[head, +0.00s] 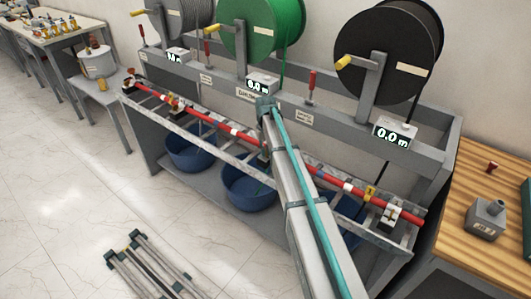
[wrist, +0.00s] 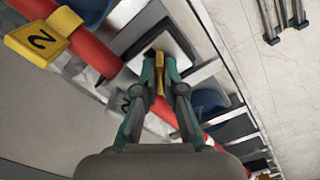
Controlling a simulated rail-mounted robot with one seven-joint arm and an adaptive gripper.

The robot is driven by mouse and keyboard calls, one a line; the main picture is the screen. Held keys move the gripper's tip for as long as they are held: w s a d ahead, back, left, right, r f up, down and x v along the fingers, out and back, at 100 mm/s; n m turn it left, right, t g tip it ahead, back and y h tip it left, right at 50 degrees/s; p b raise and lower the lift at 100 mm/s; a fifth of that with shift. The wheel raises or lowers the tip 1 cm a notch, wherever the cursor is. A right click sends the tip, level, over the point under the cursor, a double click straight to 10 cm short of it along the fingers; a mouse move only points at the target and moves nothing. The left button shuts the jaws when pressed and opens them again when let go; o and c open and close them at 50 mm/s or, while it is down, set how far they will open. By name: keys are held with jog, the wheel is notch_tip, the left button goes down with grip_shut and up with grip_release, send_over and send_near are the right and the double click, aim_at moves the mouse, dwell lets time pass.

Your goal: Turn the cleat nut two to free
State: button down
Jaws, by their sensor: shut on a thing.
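In the wrist view my gripper (wrist: 161,80) has its two teal fingers closed around a narrow yellow piece, which looks like the cleat nut (wrist: 160,68). The nut sits over a pale square plate (wrist: 168,48) beside the red bar (wrist: 92,48). A yellow tag marked 2 (wrist: 40,38) is on the bar to the left. In the head view my arm crosses the middle of the rack and the gripper cannot be made out. The red bar (head: 325,176) runs on both sides of the arm.
Green (head: 262,28), black (head: 385,55) and grey reels stand above the rack. Blue tubs (head: 190,150) sit below. A wooden bench (head: 490,155) is at the right. The floor (head: 60,190) is mostly open, with a metal frame (head: 150,268) lying on it.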

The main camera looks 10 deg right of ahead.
jog(key=n+b, duration=0.1)
jog(key=n, duration=0.2)
jog(key=shift+n, duration=2.1)
jog(key=shift+b, duration=0.3)
jog(key=c, duration=1.3)
grip_release()
notch_tip(320, 180, up, 12)
jog(key=shift+r, duration=0.1)
